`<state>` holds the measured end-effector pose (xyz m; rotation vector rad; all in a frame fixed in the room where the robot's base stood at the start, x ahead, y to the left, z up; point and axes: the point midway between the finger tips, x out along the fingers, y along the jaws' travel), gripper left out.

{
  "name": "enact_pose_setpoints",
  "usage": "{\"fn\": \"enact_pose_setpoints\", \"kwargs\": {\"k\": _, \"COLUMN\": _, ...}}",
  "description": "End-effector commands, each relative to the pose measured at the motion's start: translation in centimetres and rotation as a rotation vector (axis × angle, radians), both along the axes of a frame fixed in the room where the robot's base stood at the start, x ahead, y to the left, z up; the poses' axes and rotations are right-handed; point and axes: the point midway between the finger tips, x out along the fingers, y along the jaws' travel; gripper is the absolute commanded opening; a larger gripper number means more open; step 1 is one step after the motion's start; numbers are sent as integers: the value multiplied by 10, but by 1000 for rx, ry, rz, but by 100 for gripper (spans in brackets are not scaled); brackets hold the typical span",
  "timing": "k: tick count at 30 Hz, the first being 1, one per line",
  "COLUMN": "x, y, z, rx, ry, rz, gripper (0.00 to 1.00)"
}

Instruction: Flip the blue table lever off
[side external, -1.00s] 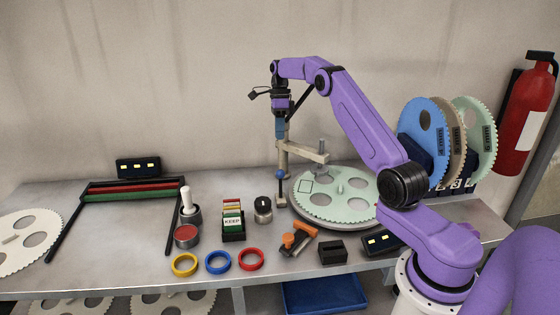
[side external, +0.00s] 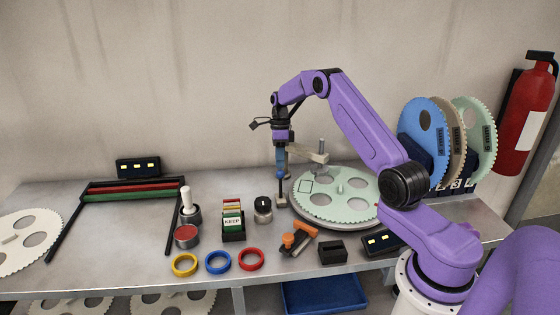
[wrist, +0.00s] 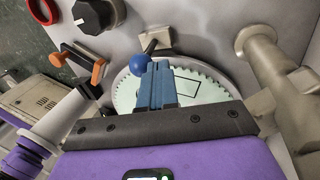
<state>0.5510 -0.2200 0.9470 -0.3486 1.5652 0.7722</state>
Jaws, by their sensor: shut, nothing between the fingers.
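The blue table lever shows in the wrist view as a blue ball knob (wrist: 139,63) on a short dark stem over a metal base (wrist: 157,37). In the side view its knob (side external: 281,174) stands above the bench, by the left edge of the pale green toothed plate (side external: 340,208). My gripper (side external: 281,164) points down with its blue fingers shut, close above the knob. In the wrist view the shut fingers (wrist: 156,70) are right beside the knob and partly overlap it. I cannot tell if they touch.
A beige clamp arm (side external: 308,154) on a post is close behind my gripper. A black dial knob (side external: 263,209) is to the left and an orange-handled tool (side external: 298,238) in front. Coloured rings lie along the bench's front edge. Toothed discs stand in a rack at the right.

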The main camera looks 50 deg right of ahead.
Motion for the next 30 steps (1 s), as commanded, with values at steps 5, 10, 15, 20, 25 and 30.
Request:
{"fn": "enact_pose_setpoints", "kwargs": {"k": 5, "x": 0, "y": 0, "z": -2, "rx": 0, "ry": 0, "rz": 0, "gripper": 0}}
{"fn": "enact_pose_setpoints", "kwargs": {"k": 10, "x": 0, "y": 0, "z": -2, "rx": 0, "ry": 0, "rz": 0, "gripper": 0}}
{"fn": "enact_pose_setpoints", "kwargs": {"k": 15, "x": -1, "y": 1, "z": -1, "rx": -4, "ry": -4, "rz": 1, "gripper": 0}}
{"fn": "enact_pose_setpoints", "kwargs": {"k": 20, "x": -3, "y": 3, "z": 0, "rx": -23, "ry": -21, "rz": 1, "gripper": 0}}
{"fn": "enact_pose_setpoints", "kwargs": {"k": 25, "x": -5, "y": 5, "z": 1, "rx": -35, "ry": -34, "rz": 1, "gripper": 0}}
{"fn": "enact_pose_setpoints", "kwargs": {"k": 30, "x": -6, "y": 7, "z": 1, "rx": -46, "ry": -45, "rz": 1, "gripper": 0}}
